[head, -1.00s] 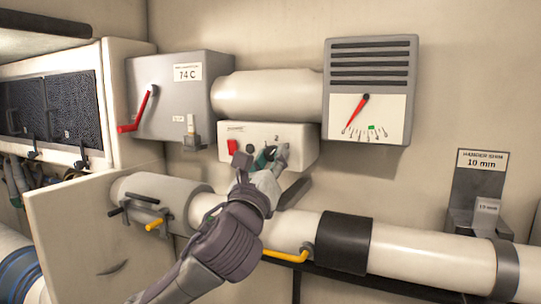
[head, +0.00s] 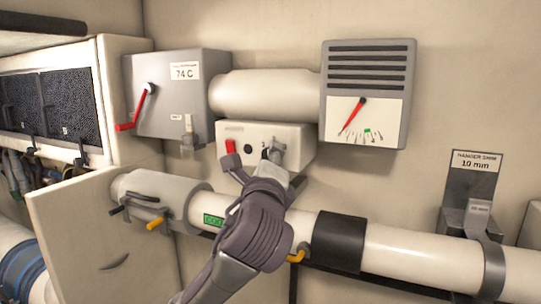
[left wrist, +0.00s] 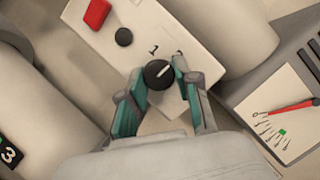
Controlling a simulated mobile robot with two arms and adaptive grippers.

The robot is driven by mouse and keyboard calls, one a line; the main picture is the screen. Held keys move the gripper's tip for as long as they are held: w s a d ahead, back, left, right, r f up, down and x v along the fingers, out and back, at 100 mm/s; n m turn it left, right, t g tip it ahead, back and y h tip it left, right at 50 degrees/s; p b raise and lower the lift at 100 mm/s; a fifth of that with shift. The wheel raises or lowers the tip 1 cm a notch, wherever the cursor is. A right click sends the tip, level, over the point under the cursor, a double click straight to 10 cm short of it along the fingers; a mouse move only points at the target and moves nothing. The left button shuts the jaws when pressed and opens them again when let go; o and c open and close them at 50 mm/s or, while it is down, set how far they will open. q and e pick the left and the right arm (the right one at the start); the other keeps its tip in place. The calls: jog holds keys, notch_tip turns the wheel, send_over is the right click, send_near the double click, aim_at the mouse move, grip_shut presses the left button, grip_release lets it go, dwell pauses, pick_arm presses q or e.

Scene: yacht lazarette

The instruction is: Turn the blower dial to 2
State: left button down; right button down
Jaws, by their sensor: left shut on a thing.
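The blower panel (head: 307,140) is a white box on the wall. In the left wrist view it carries a round black dial (left wrist: 158,74) with a white pointer line slanting to the upper right. A printed 1 (left wrist: 152,51) stands above the dial; the mark to its right is partly covered by a finger. My left gripper (left wrist: 160,70) is shut on the dial, with one teal finger on each side of it. In the head view my left gripper (head: 271,150) covers most of the dial. My right gripper is not in view.
A red switch (left wrist: 97,14) and a black knob (left wrist: 123,37) sit beside the dial on the panel. A gauge with a red needle (head: 352,115) hangs at the right. A grey box with a red lever (head: 138,108) is at the left. A pipe (head: 405,248) runs below.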

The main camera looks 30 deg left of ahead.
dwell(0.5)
pick_arm(q)
jog(key=c, duration=0.8)
grip_release()
jog(key=shift+s, duration=0.1)
jog(key=v, duration=0.7)
jog(key=shift+s, duration=0.2)
